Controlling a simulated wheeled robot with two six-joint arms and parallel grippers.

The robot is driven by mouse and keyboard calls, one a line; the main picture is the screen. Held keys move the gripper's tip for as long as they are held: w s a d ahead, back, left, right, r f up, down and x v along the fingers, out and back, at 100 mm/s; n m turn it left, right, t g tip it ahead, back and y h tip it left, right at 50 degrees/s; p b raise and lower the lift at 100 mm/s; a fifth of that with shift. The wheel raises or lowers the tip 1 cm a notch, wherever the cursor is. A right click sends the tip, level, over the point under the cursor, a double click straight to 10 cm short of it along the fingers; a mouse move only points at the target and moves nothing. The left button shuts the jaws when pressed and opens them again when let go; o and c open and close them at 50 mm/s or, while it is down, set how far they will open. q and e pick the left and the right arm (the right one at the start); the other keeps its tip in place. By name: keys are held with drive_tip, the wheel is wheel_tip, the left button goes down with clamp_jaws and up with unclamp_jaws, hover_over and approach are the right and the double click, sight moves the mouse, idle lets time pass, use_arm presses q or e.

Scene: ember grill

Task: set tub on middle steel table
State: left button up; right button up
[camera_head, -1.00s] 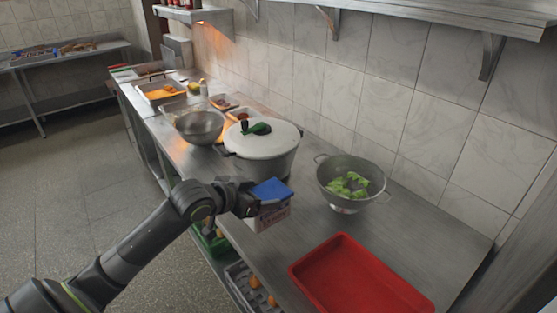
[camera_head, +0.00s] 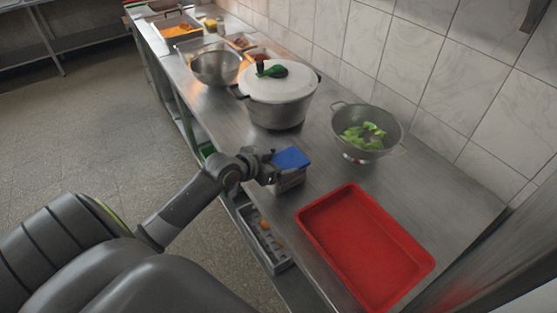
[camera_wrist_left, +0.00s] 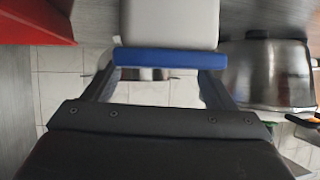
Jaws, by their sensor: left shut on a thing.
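The tub is a small pale box with a blue lid (camera_head: 291,158). It is over the steel table (camera_head: 245,150), near its front edge, between the big pot and the red tray. I cannot tell whether its base touches the steel. My left gripper (camera_head: 271,168) is shut on the tub from the front side. In the left wrist view the tub's pale body (camera_wrist_left: 170,22) and blue lid edge (camera_wrist_left: 155,57) sit between the two fingers. My right gripper is not in view.
A lidded pot (camera_head: 280,98) stands behind the tub, a colander with green leaves (camera_head: 392,147) to its right, and a red tray (camera_head: 322,228) in front. A metal bowl (camera_head: 215,68) is farther back. Bare steel lies between tub and colander.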

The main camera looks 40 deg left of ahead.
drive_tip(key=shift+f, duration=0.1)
use_arm(q)
drive_tip(key=o, duration=1.6)
drive_tip(key=shift+o, duration=1.7)
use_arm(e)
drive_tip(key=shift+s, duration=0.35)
use_arm(q)
drive_tip(key=shift+s+r, duration=0.1)
drive_tip(key=shift+s, duration=0.05)
drive_tip(key=v, duration=1.1)
drive_tip(key=shift+s+r, duration=0.15)
drive_tip(key=shift+s, duration=0.25)
